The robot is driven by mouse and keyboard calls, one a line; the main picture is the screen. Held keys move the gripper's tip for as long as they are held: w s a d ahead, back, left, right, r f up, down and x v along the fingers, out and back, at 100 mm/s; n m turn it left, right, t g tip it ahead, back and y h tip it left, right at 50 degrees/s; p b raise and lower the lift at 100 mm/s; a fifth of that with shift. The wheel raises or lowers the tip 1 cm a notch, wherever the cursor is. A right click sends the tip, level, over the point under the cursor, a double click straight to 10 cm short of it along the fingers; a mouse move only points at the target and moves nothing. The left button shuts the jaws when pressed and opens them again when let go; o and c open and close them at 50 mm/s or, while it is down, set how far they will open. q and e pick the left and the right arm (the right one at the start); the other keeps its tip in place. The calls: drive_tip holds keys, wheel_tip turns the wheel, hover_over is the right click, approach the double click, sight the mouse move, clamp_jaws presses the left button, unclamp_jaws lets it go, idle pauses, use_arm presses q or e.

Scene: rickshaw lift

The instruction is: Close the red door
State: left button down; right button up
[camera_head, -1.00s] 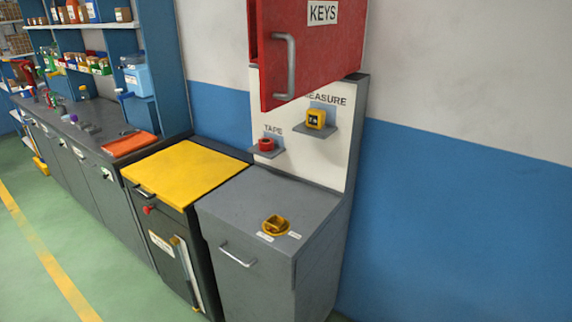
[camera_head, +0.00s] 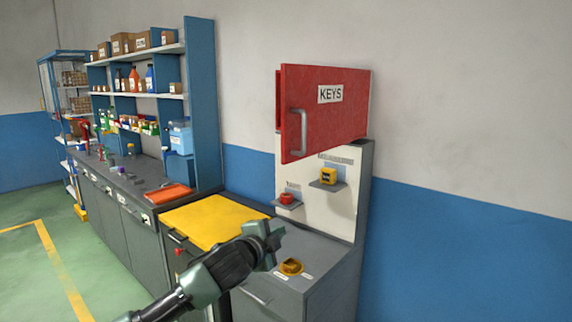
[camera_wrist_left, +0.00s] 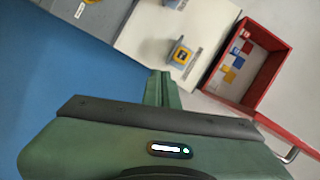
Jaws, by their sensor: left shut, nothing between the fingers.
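In the left wrist view the red cabinet (camera_wrist_left: 216,82) is open with coloured items inside, and the door shows as a thin red edge (camera_wrist_left: 300,138) with the handle (camera_wrist_left: 291,156). My left gripper (camera_head: 274,246) is shut and empty, below and left of the door, apart from it. The right gripper is not in view.
Below the door, small shelves hold a red tape (camera_head: 286,198) and a yellow tape measure (camera_head: 328,176). A grey cabinet (camera_head: 325,262) with a yellow object (camera_head: 291,267) and a yellow-topped cabinet (camera_head: 212,220) stand below. The wall to the right (camera_head: 470,120) is clear.

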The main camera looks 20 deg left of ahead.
use_arm(q)
drive_tip(key=s+d+r+m+t+h, duration=0.15)
drive_tip(key=s+r, duration=0.25)
drive_tip(key=r, duration=0.5)
drive_tip(key=s+d+r+m+t+y, duration=0.1)
drive_tip(key=s+d+r+m, duration=0.15)
drive_tip(key=r, duration=0.55)
drive_tip(key=p, duration=0.4)
approach(286, 164)
drive_tip(key=w+d+r, duration=0.2)
drive_tip(key=w+d, duration=0.4)
drive_tip(key=shift+h, duration=0.25)
drive_tip(key=a, duration=0.1)
drive_tip(key=a+p, duration=0.1)
drive_tip(key=a, duration=0.1)
drive_tip(key=w+a+p, duration=0.1)
drive_tip(key=shift+a+f, duration=0.25)
drive_tip(key=shift+f, duration=0.15)
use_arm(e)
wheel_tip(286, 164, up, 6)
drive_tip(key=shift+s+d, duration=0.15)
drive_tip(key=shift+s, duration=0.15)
use_arm(q)
drive_tip(key=shift+d, duration=0.15)
